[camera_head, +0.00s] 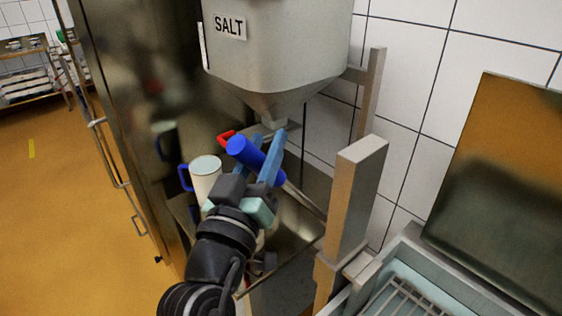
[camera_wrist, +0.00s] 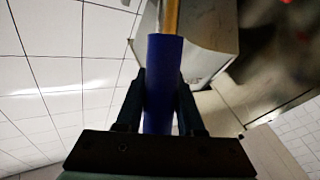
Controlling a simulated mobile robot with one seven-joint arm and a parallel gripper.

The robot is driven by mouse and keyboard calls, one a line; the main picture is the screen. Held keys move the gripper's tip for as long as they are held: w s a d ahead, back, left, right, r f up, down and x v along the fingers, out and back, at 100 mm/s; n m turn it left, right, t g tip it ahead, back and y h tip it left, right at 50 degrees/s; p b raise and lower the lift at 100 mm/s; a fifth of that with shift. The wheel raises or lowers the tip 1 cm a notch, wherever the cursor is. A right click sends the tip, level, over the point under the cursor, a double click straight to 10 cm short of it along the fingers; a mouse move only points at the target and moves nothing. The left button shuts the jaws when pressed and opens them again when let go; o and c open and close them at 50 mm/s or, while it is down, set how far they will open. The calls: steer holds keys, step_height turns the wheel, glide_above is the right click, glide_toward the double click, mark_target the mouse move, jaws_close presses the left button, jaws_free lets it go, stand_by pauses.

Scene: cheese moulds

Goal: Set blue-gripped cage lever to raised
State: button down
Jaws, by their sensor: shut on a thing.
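The blue grip (camera_head: 242,149) of the lever sits between the fingers of my gripper (camera_head: 268,158) in the head view. In the wrist view the blue grip (camera_wrist: 165,80) stands upright between the two dark fingers of my gripper (camera_wrist: 161,105), which are shut on it. The lever's metal rod (camera_head: 303,199) runs from the grip down and right toward a pale upright post (camera_head: 354,200). In the head view the lever is tilted, its grip end higher than the post end. Part of the grip and rod is hidden behind my fingers.
A grey hopper marked SALT (camera_head: 275,45) hangs just above my gripper, with a red handle (camera_head: 227,136) near its outlet. A pale mug with a blue handle (camera_head: 205,177) stands close left. A pale-blue bin with a wire rack (camera_head: 405,300) is at lower right.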

steer(key=s+a+f+n+t+y+b, duration=0.2)
steer(key=f+b, duration=0.5)
steer(key=b, duration=0.5)
steer(key=s+a+f+n+t+y+b, duration=0.2)
steer(key=s+a+f+n+y+b, duration=0.2)
steer(key=b, duration=0.9)
steer(key=s+a+f+n+t+y+b, duration=0.3)
steer(key=f+n+b, duration=0.3)
steer(key=f+b, duration=0.4)
steer(key=shift+s+a+n+y+b, duration=0.35)
steer(key=shift+y+b, duration=0.25)
steer(key=shift+b, duration=0.65)
steer(key=shift+f, duration=0.1)
steer(key=shift+w, duration=0.1)
steer(key=c, duration=0.7)
jaws_free()
steer(key=shift+o, duration=0.9)
